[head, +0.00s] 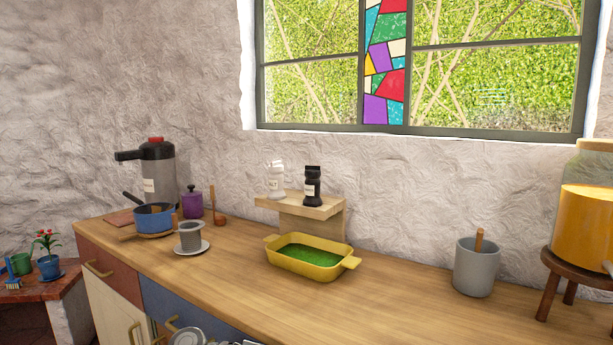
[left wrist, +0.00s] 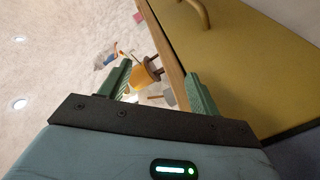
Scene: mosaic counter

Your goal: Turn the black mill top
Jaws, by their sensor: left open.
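The black mill (head: 312,186) stands upright on a small raised wooden shelf (head: 298,206) at the back of the counter, in the head view. A white mill (head: 276,180) stands to its left on the same shelf. Neither gripper shows in the head view, and nothing touches the black mill. In the left wrist view my left gripper (left wrist: 160,88) is open, with its green fingers apart and nothing held between them. The black mill cannot be made out in that view. My right gripper is out of view.
A yellow dish (head: 308,262) with green contents sits on the counter in front of the shelf. A blue pot (head: 154,217), a grey cup on a saucer (head: 191,247) and a purple jar (head: 192,203) stand left. A grey crock (head: 477,267) stands right. Bare counter lies between.

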